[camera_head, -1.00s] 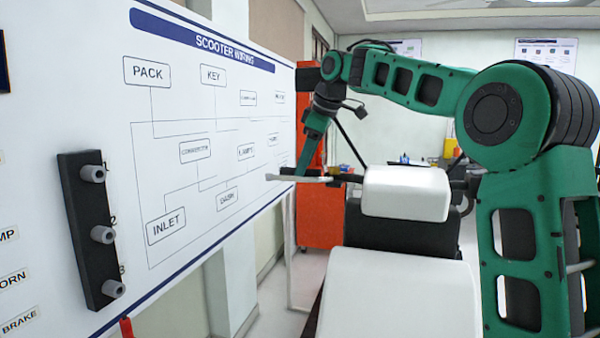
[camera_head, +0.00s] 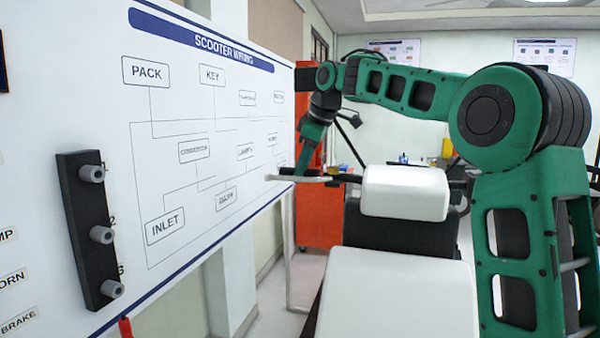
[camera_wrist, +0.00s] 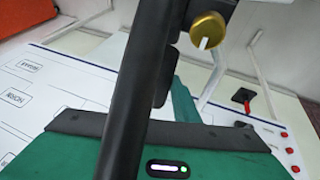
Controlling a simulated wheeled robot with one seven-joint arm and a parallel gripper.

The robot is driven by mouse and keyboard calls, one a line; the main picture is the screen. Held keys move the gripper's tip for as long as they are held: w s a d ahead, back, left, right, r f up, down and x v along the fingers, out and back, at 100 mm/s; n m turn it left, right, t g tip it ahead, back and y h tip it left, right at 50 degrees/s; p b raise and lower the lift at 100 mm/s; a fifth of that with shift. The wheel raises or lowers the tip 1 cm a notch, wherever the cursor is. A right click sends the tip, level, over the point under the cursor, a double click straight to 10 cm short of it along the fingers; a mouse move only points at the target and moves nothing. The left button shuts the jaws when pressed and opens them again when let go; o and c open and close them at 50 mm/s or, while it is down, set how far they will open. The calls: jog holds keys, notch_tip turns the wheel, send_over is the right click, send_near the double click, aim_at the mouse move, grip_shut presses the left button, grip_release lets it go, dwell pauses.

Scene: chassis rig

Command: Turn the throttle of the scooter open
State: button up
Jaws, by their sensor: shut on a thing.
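My gripper (camera_head: 302,171) comes down from above onto the left end of the bar and is shut on the dark throttle grip there. The hold itself is small and partly hidden. In the wrist view, a black bar (camera_wrist: 140,85) crosses upright close to the camera, and a brass knob (camera_wrist: 208,28) with a pale mark sits beside it.
A white wiring board (camera_head: 215,130) stands at the left, close to the bar's end. A black strip with grey knobs (camera_head: 88,230) is on it. An orange cabinet (camera_head: 313,225) is behind the handlebar. My arm spans the right side above the scooter.

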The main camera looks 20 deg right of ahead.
jog(key=shift+w+d+r, duration=0.1)
jog(key=shift+w+d, duration=0.05)
jog(key=shift+d, duration=0.05)
jog(key=shift+w+d+r+m+g+y, duration=0.1)
jog(key=shift+w+m+g+y, duration=0.2)
jog(key=shift+g+y, duration=0.55)
jog(key=shift+o, duration=0.2)
jog(key=shift+w+d+m+g+y, duration=0.1)
jog(key=shift+w+m+g+y, duration=0.1)
jog(key=shift+g+y, duration=0.6)
jog(key=shift+w+d+m+g+y, duration=0.1)
jog(key=shift+m+g+y, duration=0.2)
jog(key=shift+g, duration=0.85)
jog(key=o, duration=1)
jog(key=shift+w+f, duration=0.1)
jog(key=shift+f, duration=0.15)
jog(key=shift+r, duration=0.1)
